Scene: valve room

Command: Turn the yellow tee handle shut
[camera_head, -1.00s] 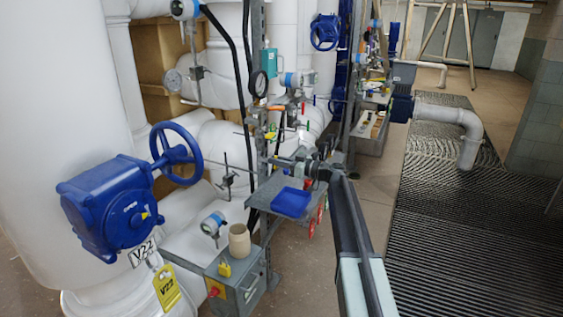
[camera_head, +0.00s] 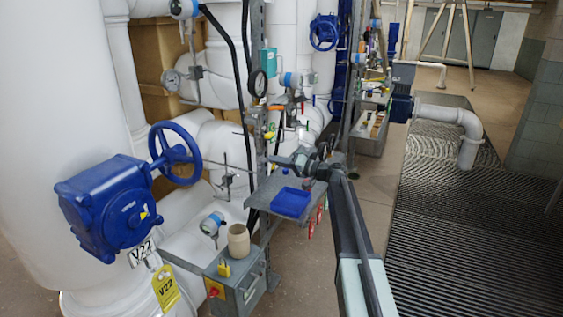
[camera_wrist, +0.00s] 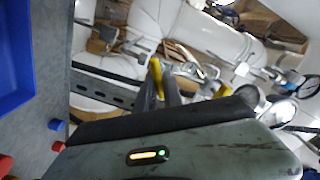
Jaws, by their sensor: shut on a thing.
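The yellow tee handle (camera_wrist: 155,68) shows in the wrist view at the tips of my dark fingers. Another yellow piece (camera_wrist: 224,90) shows to their right, seemingly its other end. My gripper (camera_wrist: 162,88) is shut on the handle; its body hides the middle. In the head view my gripper (camera_head: 283,161) reaches left from the end of my arm, above a grey shelf. There the handle between the fingers is too small and covered to make out.
A blue tray (camera_head: 291,202) lies on the grey shelf (camera_head: 264,203) just below my gripper. Valves, gauges and white pipes crowd behind it. A blue handwheel (camera_head: 176,153) stands at the left.

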